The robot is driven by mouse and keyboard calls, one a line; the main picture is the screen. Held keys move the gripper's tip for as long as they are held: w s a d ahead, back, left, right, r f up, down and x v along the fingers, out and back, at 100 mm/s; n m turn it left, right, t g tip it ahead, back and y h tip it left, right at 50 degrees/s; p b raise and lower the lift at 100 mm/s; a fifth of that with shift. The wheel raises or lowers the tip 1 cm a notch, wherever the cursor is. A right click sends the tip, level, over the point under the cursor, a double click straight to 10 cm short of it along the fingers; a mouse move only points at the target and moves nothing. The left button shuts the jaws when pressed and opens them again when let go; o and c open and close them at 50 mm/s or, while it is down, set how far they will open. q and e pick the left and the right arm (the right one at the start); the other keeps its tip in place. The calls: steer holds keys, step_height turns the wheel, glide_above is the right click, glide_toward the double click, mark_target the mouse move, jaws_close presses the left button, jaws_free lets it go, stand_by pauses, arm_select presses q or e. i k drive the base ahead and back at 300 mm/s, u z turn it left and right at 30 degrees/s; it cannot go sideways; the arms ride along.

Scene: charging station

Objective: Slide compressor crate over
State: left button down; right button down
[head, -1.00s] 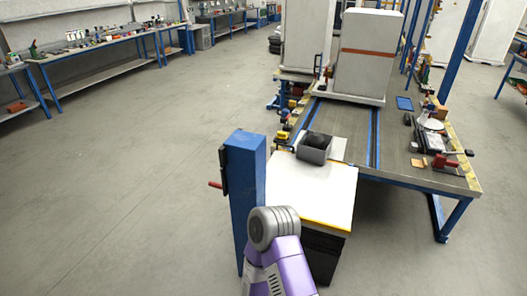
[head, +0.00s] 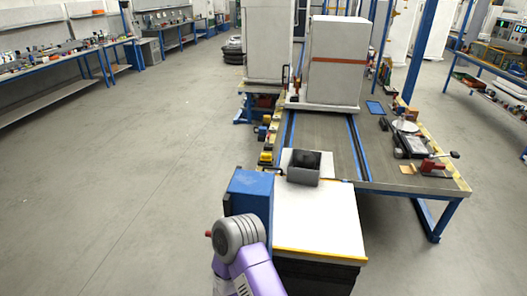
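A small grey open crate (head: 304,177) with a dark rounded object (head: 305,158) in it stands at the far end of a white-topped cart (head: 318,222); I take it for the compressor crate. It sits close to the near end of a long workbench (head: 328,145) with blue rails. A purple arm of mine with a grey joint rises at the bottom, left of the cart. No gripper fingers show, so neither gripper is in view, and nothing visible touches the crate.
A tall white cabinet with a red band (head: 336,62) stands on the far part of the workbench. Tools and a red vise (head: 432,166) lie along its right side. The floor on the left is open.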

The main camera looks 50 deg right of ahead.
mark_target(304, 167)
steer(key=z, duration=0.3)
steer(key=i, duration=2.5)
steer(key=z, duration=1.2)
steer(key=i, duration=1.7)
steer(key=z, duration=1.75)
steer(key=i, duration=0.75)
steer(key=z, duration=0.4)
